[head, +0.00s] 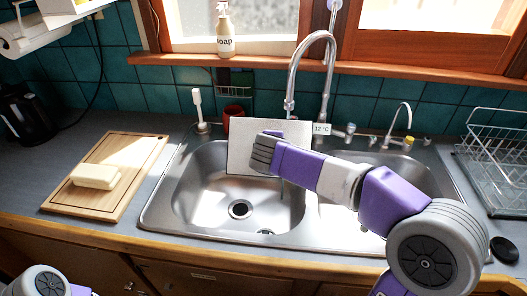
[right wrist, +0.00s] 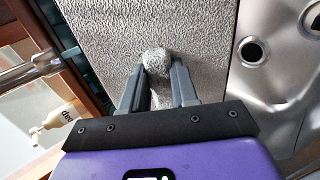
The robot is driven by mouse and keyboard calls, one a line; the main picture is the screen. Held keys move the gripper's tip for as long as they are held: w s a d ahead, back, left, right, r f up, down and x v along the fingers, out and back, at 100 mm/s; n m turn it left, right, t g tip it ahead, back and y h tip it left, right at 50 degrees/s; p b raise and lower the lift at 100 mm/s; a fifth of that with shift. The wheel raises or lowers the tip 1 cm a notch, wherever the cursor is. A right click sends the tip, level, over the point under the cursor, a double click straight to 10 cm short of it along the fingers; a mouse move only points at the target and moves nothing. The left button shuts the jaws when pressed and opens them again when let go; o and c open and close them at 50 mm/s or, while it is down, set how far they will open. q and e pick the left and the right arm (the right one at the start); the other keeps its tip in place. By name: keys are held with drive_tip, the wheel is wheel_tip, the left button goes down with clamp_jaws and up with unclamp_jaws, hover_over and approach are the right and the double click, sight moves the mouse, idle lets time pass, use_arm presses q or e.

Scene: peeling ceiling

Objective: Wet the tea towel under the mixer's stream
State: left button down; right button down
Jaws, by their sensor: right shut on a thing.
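The tea towel (head: 240,155) is a flat light grey sheet held over the back of the left basin. It fills much of the right wrist view (right wrist: 205,30) as grey woven cloth. My right gripper (right wrist: 158,62) is shut on a pinched fold of it. The mixer (head: 331,75) arches up behind the sink, its spout end just above the towel's upper right part. A faint thin vertical line shows below the towel's right side; I cannot tell whether it is water. My arm hides part of the right basin. My left gripper is out of view.
The steel double sink (head: 165,215) sits in the counter. A wooden board (head: 130,155) with a pale block (head: 95,176) lies left. A soap bottle (head: 225,32) stands on the sill. A red mug (head: 232,115) stands behind the basin. A dish rack (head: 495,150) stands right.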

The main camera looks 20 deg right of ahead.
sight(290, 136)
drive_tip(key=w+d+p, duration=0.1)
drive_tip(key=d, duration=0.1)
drive_tip(key=w+d+p, duration=0.1)
drive_tip(key=d, duration=0.2)
drive_tip(key=w+d+p, duration=0.1)
drive_tip(key=d, duration=0.1)
drive_tip(key=shift+w+d, duration=0.25)
drive_tip(key=shift+d, duration=0.05)
drive_tip(key=shift+s+a, duration=0.1)
drive_tip(key=shift+a, duration=0.25)
drive_tip(key=s+a+r+b, duration=0.1)
drive_tip(key=s+a+b, duration=0.3)
drive_tip(key=a, duration=0.8)
drive_tip(key=shift+s, duration=0.8)
